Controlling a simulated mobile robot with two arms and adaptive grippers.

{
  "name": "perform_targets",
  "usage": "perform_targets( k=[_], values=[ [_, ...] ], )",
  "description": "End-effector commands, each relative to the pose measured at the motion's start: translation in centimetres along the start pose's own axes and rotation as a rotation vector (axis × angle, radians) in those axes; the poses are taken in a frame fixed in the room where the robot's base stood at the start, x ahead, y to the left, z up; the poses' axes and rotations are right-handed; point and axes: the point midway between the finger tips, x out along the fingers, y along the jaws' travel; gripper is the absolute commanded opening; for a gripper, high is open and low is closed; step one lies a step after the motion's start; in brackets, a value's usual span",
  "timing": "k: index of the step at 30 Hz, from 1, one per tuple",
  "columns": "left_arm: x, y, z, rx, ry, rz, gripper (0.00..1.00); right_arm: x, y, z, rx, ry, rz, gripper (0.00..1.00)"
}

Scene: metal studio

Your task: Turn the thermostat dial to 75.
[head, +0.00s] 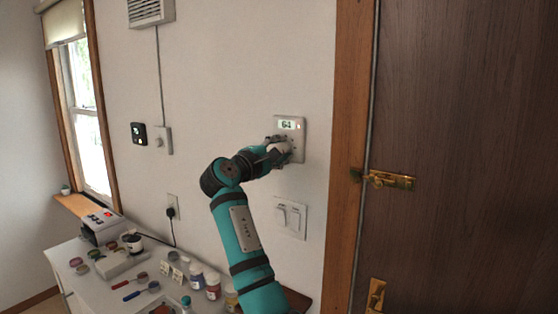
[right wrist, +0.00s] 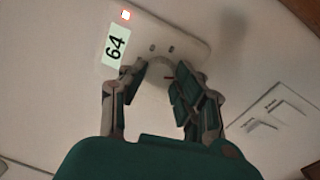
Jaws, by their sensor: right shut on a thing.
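The thermostat (head: 299,138) is a pale panel on the white wall, left of the wooden door frame. Its lit display (head: 287,124) reads 64, and the same number shows on the display in the right wrist view (right wrist: 115,46). My right gripper (head: 283,149) is at the lower part of the panel. In the right wrist view its fingers are shut on the pale round dial (right wrist: 158,71), one on each side. A small red mark shows near the right finger. The fingers partly hide the dial. My left gripper is not in view.
A double light switch (head: 291,217) is just below the thermostat. The brown door (head: 460,150) with brass latches (head: 385,179) is at right. Below left, a white cabinet top (head: 105,273) holds jars, brushes and a box. The wall left of the thermostat is mostly clear.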

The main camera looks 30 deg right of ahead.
Motion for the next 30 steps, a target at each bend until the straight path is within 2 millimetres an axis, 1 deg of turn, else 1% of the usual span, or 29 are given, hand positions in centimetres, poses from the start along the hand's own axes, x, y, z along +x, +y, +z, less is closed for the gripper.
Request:
perform_targets(
  k=[1,3,9,15,22,30],
  values=[
    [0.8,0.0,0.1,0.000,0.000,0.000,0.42,0.0,-0.3,0.0,0.040,-0.004,0.002,0.00],
    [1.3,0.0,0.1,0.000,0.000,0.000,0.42,0.0,-0.3,0.0,0.099,-0.007,0.003,0.00],
    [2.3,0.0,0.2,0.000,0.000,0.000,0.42,0.1,-0.2,0.0,0.239,-0.016,0.005,0.00],
    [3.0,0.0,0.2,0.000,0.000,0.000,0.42,0.1,-0.1,0.0,0.334,-0.022,0.006,0.00],
    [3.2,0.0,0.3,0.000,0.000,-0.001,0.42,0.1,-0.1,0.0,0.383,-0.025,0.006,0.00],
    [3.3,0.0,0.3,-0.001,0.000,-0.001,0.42,0.1,0.0,0.0,0.393,-0.026,0.006,0.00]
  ],
)
